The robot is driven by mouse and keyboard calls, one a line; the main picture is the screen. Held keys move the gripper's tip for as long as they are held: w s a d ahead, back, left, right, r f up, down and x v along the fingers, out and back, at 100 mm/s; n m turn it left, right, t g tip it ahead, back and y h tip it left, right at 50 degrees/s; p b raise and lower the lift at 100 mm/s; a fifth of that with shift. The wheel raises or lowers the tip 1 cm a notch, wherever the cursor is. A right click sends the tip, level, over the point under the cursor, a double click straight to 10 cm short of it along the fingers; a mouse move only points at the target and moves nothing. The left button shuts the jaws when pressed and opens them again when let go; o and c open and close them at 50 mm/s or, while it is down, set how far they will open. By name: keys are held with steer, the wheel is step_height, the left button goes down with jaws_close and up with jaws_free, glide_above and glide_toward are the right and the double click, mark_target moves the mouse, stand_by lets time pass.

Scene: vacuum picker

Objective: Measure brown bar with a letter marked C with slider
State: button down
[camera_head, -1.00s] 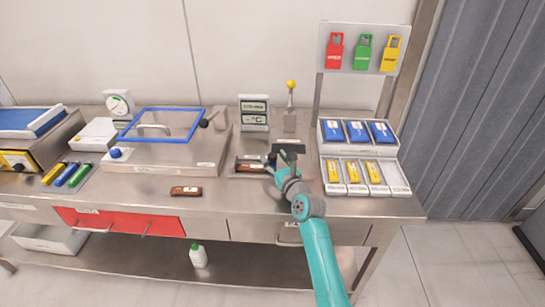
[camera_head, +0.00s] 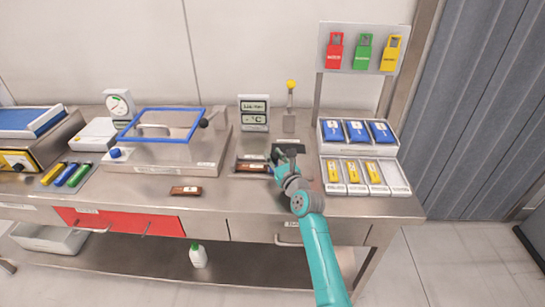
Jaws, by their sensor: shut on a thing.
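A brown bar (camera_head: 250,164) with a pale label lies in the measuring fixture on the bench, left of my gripper. A second brown bar (camera_head: 186,190) lies flat near the bench's front edge. Both letters are too small to read. My gripper (camera_head: 281,162) is at the right end of the fixture, low over the bench. It is shut on what appears to be the dark slider (camera_head: 287,147), mostly hidden by the fingers. I cannot tell whether the slider touches the bar.
A display unit (camera_head: 254,112) and a yellow-knobbed lever (camera_head: 290,100) stand behind. A white rack (camera_head: 400,190) with blue and yellow packs is close on the right. A metal box with a blue-framed lid (camera_head: 150,108) is left. Bare bench lies in front.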

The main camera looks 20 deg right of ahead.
steer(key=shift+s+d, duration=0.25)
steer(key=shift+d, duration=0.55)
steer(key=shift+s+d, duration=0.25)
steer(key=shift+d, duration=0.55)
steer(key=c, duration=0.8)
jaws_free()
steer(key=shift+d, duration=0.1)
steer(key=s, duration=0.4)
steer(key=s+d, duration=0.1)
steer(key=s, duration=0.7)
steer(key=shift+d, duration=0.4)
